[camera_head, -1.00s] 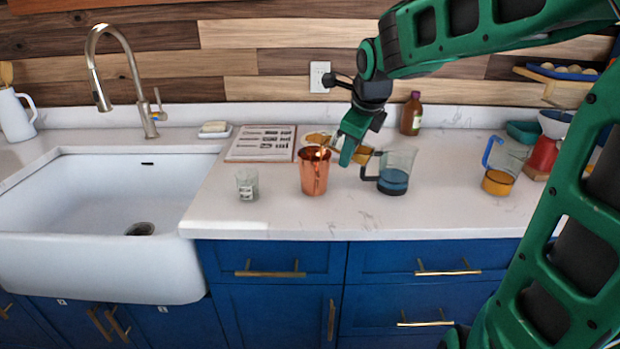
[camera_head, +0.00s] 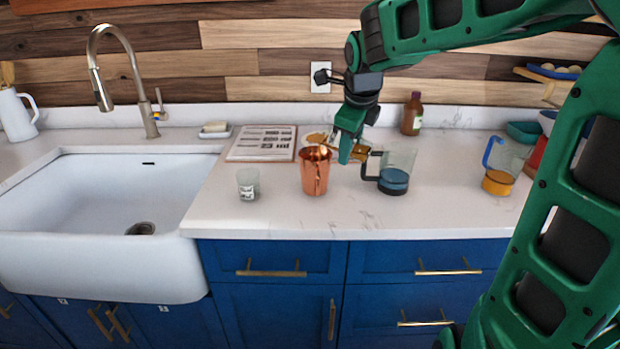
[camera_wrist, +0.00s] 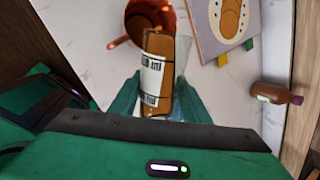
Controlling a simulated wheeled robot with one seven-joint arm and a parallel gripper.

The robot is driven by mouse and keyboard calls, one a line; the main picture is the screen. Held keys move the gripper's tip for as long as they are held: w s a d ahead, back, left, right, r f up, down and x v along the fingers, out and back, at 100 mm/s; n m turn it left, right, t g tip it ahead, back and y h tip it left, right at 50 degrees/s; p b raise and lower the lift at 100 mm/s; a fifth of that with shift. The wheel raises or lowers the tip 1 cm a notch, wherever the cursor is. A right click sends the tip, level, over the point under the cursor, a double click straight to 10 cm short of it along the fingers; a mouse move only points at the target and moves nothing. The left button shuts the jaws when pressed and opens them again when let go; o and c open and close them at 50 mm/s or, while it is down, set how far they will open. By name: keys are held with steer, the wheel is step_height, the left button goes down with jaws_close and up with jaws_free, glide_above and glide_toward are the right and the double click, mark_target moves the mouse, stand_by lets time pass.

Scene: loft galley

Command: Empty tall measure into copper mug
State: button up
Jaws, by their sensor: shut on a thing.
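My gripper (camera_head: 346,150) is shut on the tall measure (camera_head: 361,152), a clear vessel with amber liquid. The measure is tipped well over, its mouth end to the left at the rim of the copper mug (camera_head: 315,175). The mug stands upright on the counter. In the wrist view the measure (camera_wrist: 157,72) lies between the fingers of my gripper (camera_wrist: 158,98), with white label marks and amber inside, its far end overlapping the mug (camera_wrist: 133,28). Part of the measure is hidden behind my fingers. I cannot tell how much liquid is in the mug.
A handled jug of blue liquid (camera_head: 394,181) stands close right of the mug. A small glass (camera_head: 248,184) stands left, near the sink (camera_head: 90,200). A printed board (camera_head: 262,143) and brown bottle (camera_head: 412,114) are behind. A yellow-filled jug (camera_head: 497,182) is farther right.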

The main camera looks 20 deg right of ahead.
steer(key=shift+w+a+r, duration=0.15)
steer(key=shift+a+r, duration=0.05)
stand_by(0.4)
